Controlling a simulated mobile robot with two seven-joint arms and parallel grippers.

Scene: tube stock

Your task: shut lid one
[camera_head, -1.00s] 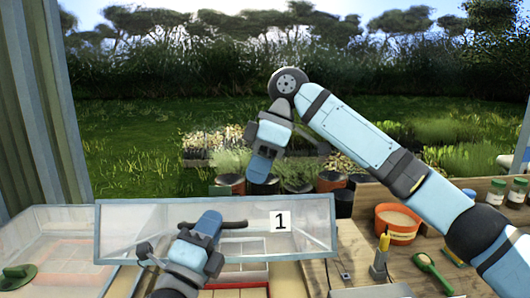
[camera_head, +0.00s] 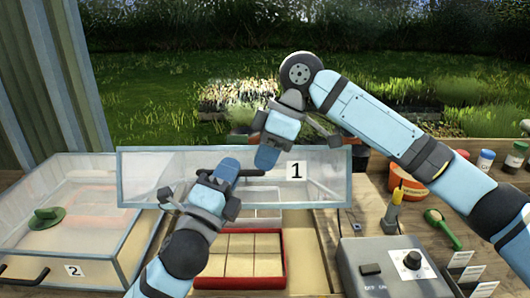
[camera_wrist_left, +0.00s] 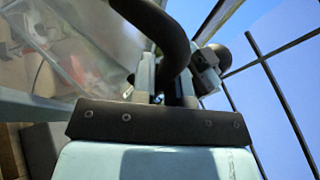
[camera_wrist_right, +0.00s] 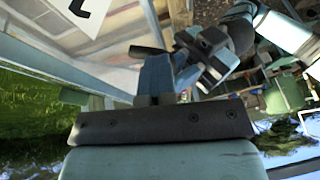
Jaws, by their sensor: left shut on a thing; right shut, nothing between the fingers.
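Lid one (camera_head: 325,180) is a clear panel in a grey-blue frame with a white "1" label, standing raised over its open box. My left gripper (camera_head: 228,172) is shut on the lid's dark bar handle (camera_head: 243,173); the handle also shows close up in the left wrist view (camera_wrist_left: 175,45). My right gripper (camera_head: 265,160) is shut and empty, fingers pointing down just beside the handle and left of the label. Whether it touches the lid cannot be told. Inside the open box is a red tray (camera_head: 284,265) with square compartments. The box's left side is partly hidden by my left arm.
At right are a grey switch box (camera_head: 385,270), a green scoop (camera_head: 442,230), an orange pot (camera_head: 410,190) and several jars.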

